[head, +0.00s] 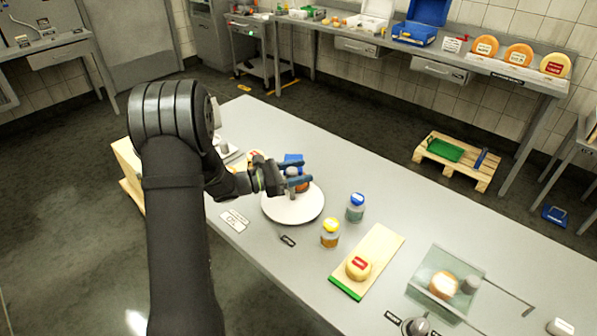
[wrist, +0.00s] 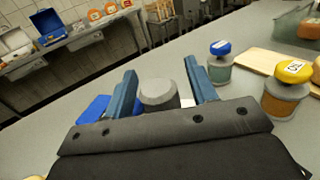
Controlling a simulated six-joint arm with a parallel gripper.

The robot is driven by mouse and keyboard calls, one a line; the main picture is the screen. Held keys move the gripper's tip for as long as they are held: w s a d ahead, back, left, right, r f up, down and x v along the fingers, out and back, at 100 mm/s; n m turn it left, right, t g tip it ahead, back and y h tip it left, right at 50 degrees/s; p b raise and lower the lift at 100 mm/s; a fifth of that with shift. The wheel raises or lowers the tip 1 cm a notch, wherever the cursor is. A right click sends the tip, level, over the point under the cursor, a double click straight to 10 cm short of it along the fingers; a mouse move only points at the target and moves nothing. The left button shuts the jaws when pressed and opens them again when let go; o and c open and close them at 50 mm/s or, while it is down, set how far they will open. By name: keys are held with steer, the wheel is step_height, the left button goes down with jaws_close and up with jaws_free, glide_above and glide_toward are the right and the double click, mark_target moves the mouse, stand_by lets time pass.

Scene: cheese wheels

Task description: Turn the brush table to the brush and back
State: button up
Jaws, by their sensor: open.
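The white round turntable (head: 291,208) lies on the grey table, left of the two jars. My gripper (head: 296,182) is over its far part, with its blue fingers spread. In the wrist view my gripper (wrist: 162,88) has a grey round knob (wrist: 158,95) between its fingers, with gaps showing on both sides. A blue block (head: 291,160), perhaps the brush, shows just behind my gripper. A blue shape also shows left of the fingers in the wrist view (wrist: 93,108). My gripper hides part of the turntable and what stands on it.
A blue-lidded jar (head: 356,208) and a yellow-lidded jar (head: 330,234) stand right of the turntable. Beyond them are a wooden board (head: 385,247) with a small cheese (head: 358,268) and a clear tray (head: 462,262). A white card (head: 234,220) lies at the front edge.

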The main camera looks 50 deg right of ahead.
jaws_close()
steer(key=shift+m+g+y, duration=0.4)
steer(key=shift+m+g, duration=0.1)
steer(key=shift+g, duration=0.2)
steer(key=shift+s+a+m+g+y, duration=0.15)
steer(key=shift+m+g+y, duration=1)
steer(key=shift+y, duration=0.35)
steer(key=shift+s+a+m+g+y, duration=0.15)
steer(key=shift+m+g+y, duration=1)
steer(key=shift+y, duration=0.35)
steer(key=shift+s+a+m+g+y, duration=0.15)
steer(key=shift+m+g+y, duration=0.85)
steer(key=shift+m+y, duration=0.4)
steer(key=shift+s+a+f+m+y, duration=0.15)
steer(key=shift+m+y, duration=0.25)
steer(key=shift+y, duration=0.4)
jaws_free()
